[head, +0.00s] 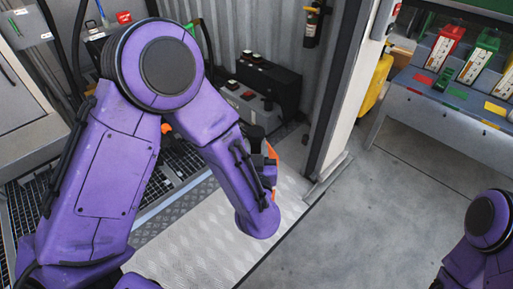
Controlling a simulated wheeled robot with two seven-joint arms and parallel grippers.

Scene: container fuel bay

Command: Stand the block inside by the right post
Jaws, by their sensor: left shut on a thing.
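My left arm reaches across the picture, and its gripper (264,158) is partly hidden behind my forearm. It is shut on an orange block (273,176), of which only a narrow part shows. The block is over or near the ribbed metal floor plate, just left of the right post (343,100). I cannot tell whether the block touches the floor or whether it is upright. My right arm shows only at the lower right edge; its gripper is out of view.
A yellow object (375,85) stands behind the post. The grey floor (390,200) right of the post is clear.

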